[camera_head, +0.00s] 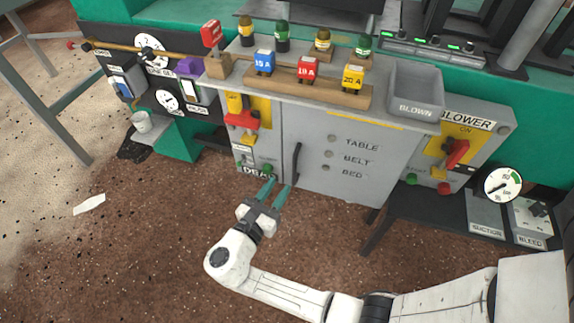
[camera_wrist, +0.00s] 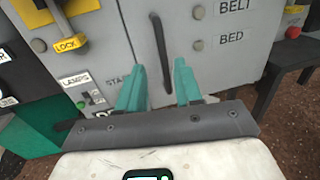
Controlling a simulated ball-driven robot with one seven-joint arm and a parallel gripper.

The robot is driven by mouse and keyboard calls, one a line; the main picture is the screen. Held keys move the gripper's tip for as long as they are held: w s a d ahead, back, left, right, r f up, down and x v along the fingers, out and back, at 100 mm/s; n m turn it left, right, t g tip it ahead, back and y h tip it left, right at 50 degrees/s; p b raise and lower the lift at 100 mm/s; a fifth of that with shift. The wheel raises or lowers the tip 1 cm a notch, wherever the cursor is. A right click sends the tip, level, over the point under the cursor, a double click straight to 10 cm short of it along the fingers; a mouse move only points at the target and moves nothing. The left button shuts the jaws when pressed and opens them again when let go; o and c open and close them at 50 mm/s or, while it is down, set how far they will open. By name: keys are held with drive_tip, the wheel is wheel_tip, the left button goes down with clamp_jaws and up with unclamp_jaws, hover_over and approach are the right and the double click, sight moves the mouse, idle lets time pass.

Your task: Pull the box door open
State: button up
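The box door (camera_head: 345,160) is a grey panel labelled TABLE, BELT and BED, and it looks closed. Its dark vertical bar handle (camera_head: 297,163) is near the door's left edge. In the wrist view the handle (camera_wrist: 161,52) stands ahead of the gap between my fingers, and the door (camera_wrist: 195,25) fills the upper middle. My gripper (camera_head: 277,189) is open, with two teal fingers, just below and left of the handle. In the wrist view my gripper (camera_wrist: 158,82) shows empty space between the fingers. I cannot tell whether a finger touches the door.
Left of the door is a yellow panel with a red lever (camera_head: 241,120). A wooden rack with coloured plugs (camera_head: 310,88) and a grey BLOWN bin (camera_head: 415,92) sit on top. The BLOWER box (camera_head: 462,148) and a dark stand (camera_head: 410,203) are right. Open brown floor lies in front.

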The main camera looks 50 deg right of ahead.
sight(294, 166)
drive_tip(key=d, duration=0.3)
drive_tip(key=w+d+b, duration=0.1)
drive_tip(key=d, duration=0.5)
drive_tip(key=shift+w+d+b, duration=0.15)
drive_tip(key=shift+d+b, duration=0.15)
drive_tip(key=shift+b, duration=0.1)
drive_tip(key=shift+c, duration=0.4)
clamp_jaws()
